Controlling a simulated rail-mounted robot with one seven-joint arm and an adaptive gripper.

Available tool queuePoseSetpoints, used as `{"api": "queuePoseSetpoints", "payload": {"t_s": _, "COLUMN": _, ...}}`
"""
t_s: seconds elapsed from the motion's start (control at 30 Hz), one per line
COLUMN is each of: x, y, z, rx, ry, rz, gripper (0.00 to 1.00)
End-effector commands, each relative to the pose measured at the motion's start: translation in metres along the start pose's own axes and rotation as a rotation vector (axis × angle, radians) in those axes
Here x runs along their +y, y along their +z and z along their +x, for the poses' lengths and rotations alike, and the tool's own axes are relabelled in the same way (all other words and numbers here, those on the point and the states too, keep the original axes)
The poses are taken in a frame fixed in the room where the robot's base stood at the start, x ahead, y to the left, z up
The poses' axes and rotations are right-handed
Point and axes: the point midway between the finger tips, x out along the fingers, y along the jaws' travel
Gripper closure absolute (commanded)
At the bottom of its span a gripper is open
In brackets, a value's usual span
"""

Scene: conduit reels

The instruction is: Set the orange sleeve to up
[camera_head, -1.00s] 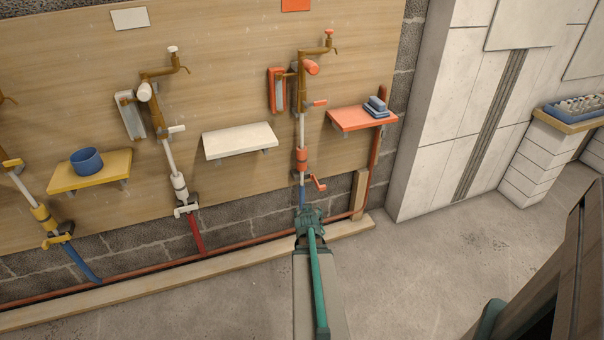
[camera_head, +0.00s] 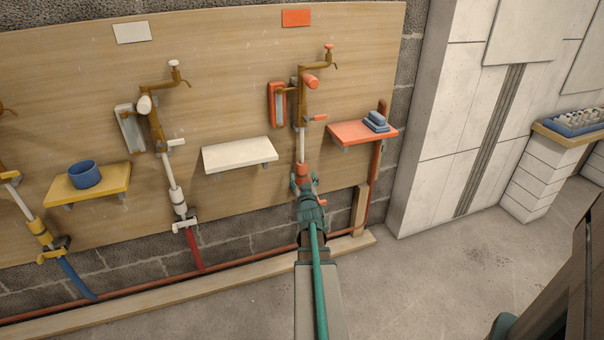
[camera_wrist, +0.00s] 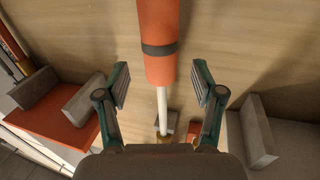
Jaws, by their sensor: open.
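The orange sleeve (camera_head: 301,168) sits low on the white pipe (camera_head: 300,143) of the right-hand assembly. In the wrist view, the sleeve (camera_wrist: 160,50) has a dark band around it, and the bare white pipe (camera_wrist: 162,108) runs on below it in the picture. My gripper (camera_head: 304,183) is open at the sleeve's lower part in the head view. In the wrist view, its two fingers (camera_wrist: 160,86) stand on either side of the sleeve's end and the pipe, with gaps on both sides. The sleeve's lower end is partly hidden by my gripper in the head view.
An orange shelf (camera_head: 362,133) with blue blocks (camera_head: 375,122) is right of the pipe; a white shelf (camera_head: 239,155) is left. An orange crank handle (camera_head: 314,118) sticks out above the sleeve. The wooden board (camera_head: 215,75) is close behind.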

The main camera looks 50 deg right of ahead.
Motion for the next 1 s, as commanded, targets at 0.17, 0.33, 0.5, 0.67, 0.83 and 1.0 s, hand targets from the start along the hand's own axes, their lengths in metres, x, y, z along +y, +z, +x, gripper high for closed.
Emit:
{"api": "queuePoseSetpoints", "payload": {"t_s": 0.17, "x": 0.000, "y": 0.003, "z": 0.034, "rx": -0.001, "ry": 0.000, "rz": -0.002, "gripper": 0.33}}
{"api": "queuePoseSetpoints", "payload": {"t_s": 0.33, "x": 0.000, "y": 0.001, "z": 0.048, "rx": 0.000, "ry": 0.000, "rz": -0.002, "gripper": 0.33}}
{"api": "queuePoseSetpoints", "payload": {"t_s": 0.5, "x": 0.000, "y": 0.000, "z": 0.049, "rx": -0.001, "ry": 0.000, "rz": -0.001, "gripper": 0.33}}
{"api": "queuePoseSetpoints", "payload": {"t_s": 0.67, "x": 0.000, "y": 0.000, "z": 0.049, "rx": -0.001, "ry": 0.000, "rz": -0.001, "gripper": 0.36}}
{"api": "queuePoseSetpoints", "payload": {"t_s": 0.83, "x": 0.000, "y": 0.000, "z": 0.049, "rx": -0.001, "ry": 0.000, "rz": -0.001, "gripper": 0.64}}
{"api": "queuePoseSetpoints", "payload": {"t_s": 1.0, "x": 0.000, "y": 0.000, "z": 0.049, "rx": -0.001, "ry": 0.000, "rz": -0.001, "gripper": 0.93}}
